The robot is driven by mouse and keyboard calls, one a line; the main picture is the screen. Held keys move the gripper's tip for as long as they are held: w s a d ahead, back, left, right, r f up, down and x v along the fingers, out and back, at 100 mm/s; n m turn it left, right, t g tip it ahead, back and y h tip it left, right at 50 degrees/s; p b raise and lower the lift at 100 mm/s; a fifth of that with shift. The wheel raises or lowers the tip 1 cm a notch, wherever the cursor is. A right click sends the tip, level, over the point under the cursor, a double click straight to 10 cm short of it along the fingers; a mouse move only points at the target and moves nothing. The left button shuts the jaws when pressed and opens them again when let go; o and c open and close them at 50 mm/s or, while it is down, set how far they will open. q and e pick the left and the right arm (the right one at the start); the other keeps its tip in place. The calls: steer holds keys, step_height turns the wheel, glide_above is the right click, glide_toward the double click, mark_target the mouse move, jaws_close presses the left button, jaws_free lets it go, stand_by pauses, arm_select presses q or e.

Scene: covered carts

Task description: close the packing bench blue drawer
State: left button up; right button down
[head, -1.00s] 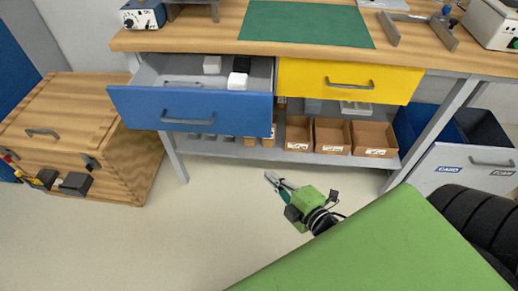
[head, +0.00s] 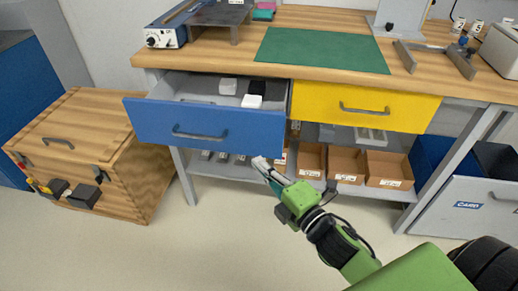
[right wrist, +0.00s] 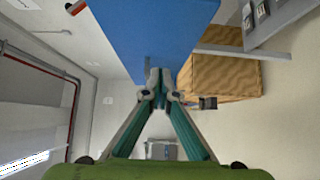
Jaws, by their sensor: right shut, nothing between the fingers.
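The blue drawer (head: 205,126) of the packing bench (head: 300,72) is pulled out, and its inside shows. White and black blocks (head: 252,100) lie in it. Its grey handle (head: 200,133) is on the front panel. My right gripper (head: 260,163) is shut and empty, just below the right lower part of the blue front in the head view. In the right wrist view the shut fingertips (right wrist: 158,74) point at the blue panel (right wrist: 155,35); I cannot tell whether they touch it. My left gripper is not in view.
The yellow drawer (head: 363,105) beside it is shut. Cardboard bins (head: 348,164) stand on the lower shelf. A wooden chest (head: 95,150) stands at the left, and a grey bin (head: 465,185) at the right. The floor in front of the bench is clear.

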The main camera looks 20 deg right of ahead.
mark_target(250, 141)
steer(key=w, duration=0.2)
steer(key=w+d, duration=0.1)
steer(key=w, duration=0.1)
steer(key=shift+w, duration=0.4)
steer(key=shift+w+d, duration=0.4)
steer(key=shift+w, duration=0.05)
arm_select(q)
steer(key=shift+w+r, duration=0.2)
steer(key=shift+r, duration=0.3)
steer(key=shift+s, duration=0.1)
